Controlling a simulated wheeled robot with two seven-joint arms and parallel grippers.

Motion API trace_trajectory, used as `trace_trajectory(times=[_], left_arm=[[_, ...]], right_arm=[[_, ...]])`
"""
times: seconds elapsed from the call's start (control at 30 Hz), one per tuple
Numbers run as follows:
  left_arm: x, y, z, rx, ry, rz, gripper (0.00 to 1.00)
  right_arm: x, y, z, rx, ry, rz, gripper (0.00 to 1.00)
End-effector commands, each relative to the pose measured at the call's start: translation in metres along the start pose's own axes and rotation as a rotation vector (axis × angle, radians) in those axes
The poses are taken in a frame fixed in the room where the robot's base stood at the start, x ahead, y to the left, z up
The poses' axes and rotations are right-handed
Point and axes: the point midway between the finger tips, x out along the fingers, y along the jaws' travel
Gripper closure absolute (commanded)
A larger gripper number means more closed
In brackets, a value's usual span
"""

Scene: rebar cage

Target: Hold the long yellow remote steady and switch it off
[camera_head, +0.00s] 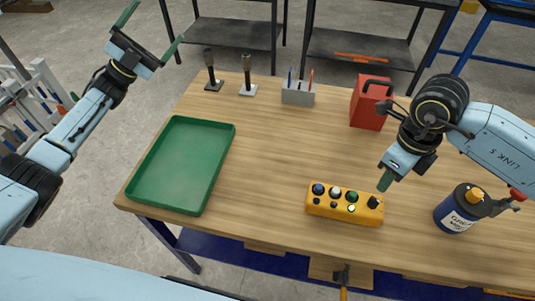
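The long yellow remote (343,209) lies on the wooden table near its front edge, long side left to right. Its top carries several round knobs and buttons, among them blue, white, dark green and black ones. A small green spot (351,208) glows near the right part of its lower row. My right gripper (385,181) points down just above and behind the remote's right end, apart from it. Only one green fingertip shows clearly, so its opening cannot be judged. My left gripper (150,32) is open and empty, its green fingers spread wide, beyond the table's left side.
A green tray (181,165) lies at the left. A grey holder with pens (298,93), two dark-topped stands and a red box (369,103) stand at the back. A blue can (454,214) stands right of the remote. The middle of the table is clear.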

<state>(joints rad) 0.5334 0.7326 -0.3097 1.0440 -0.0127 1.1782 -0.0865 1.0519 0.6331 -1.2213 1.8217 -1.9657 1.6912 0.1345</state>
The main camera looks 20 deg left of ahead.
Motion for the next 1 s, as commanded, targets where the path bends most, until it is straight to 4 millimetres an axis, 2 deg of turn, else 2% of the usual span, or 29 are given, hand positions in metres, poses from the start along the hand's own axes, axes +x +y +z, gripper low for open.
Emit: trace_trajectory(times=[0.03,0.17,0.3,0.5,0.6,0.7,0.8,1.0], left_arm=[[0.003,0.031,-0.009,0.077,0.03,0.072,0.09],[0.005,0.105,-0.033,0.32,0.143,0.254,0.09],[-0.002,0.182,-0.064,0.591,0.328,0.412,0.09],[-0.023,0.279,-0.111,0.976,0.684,0.536,0.09],[-0.037,0.317,-0.133,1.151,0.878,0.547,0.09],[-0.049,0.347,-0.149,1.298,1.054,0.531,0.09],[-0.059,0.367,-0.161,1.406,1.191,0.503,0.09],[-0.068,0.387,-0.171,1.51,1.33,0.462,0.09]], right_arm=[[0.0,0.0,0.0,0.0,0.0,0.0,0.64],[0.0,0.0,0.0,0.0,0.0,0.0,0.64],[0.0,0.0,0.0,0.0,0.0,0.0,0.64],[0.0,0.0,0.0,0.0,0.0,0.0,0.64],[0.0,0.0,0.0,0.0,0.0,0.0,0.64],[0.0,0.0,0.0,0.0,0.0,0.0,0.64],[0.0,0.0,0.0,0.0,0.0,0.0,0.64],[0.0,0.0,0.0,0.0,0.0,0.0,0.64]])
